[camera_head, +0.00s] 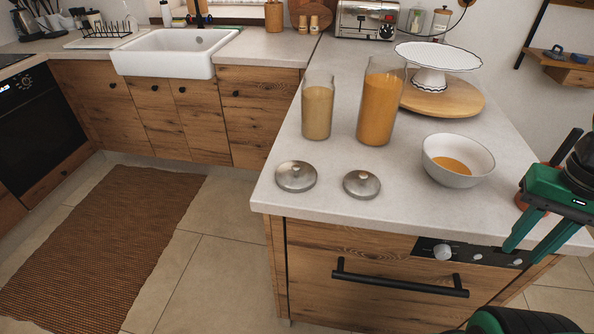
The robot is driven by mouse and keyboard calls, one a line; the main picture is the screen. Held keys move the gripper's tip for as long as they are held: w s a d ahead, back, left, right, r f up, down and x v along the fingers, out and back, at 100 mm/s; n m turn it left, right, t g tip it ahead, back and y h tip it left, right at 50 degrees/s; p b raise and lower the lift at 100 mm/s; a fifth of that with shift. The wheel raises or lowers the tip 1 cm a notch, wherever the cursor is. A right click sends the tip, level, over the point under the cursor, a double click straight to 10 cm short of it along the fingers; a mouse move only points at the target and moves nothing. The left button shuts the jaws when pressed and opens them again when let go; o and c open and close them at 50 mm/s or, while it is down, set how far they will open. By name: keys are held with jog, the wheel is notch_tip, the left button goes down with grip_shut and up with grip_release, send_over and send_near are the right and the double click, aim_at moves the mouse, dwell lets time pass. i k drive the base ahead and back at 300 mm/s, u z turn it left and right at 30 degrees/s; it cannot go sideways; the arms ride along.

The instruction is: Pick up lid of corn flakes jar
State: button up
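Two round metal lids with knobs lie flat on the counter near its front edge, a left lid (296,177) and a slightly smaller-looking right lid (361,184). Behind them stand two open glass jars: a shorter one with pale beige contents (317,108) and a taller one with orange contents (381,105). I cannot read a label, so I cannot tell which lid belongs to the corn flakes jar. My green gripper (524,251) is at the right edge of the view, fingers apart and empty, right of both lids and near the counter's front edge.
A white bowl (441,172) with orange contents stands between the right lid and my gripper. A white cake stand (431,78) on a round wooden board (468,101) is behind it. A toaster (367,20) stands at the back. The counter (328,207) is bare in front of the lids.

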aim_at(296, 176)
jog(key=z, duration=0.75)
jog(key=k, duration=1)
jog(key=u, duration=1.05)
jog(key=i, duration=1)
jog(key=z, duration=0.1)
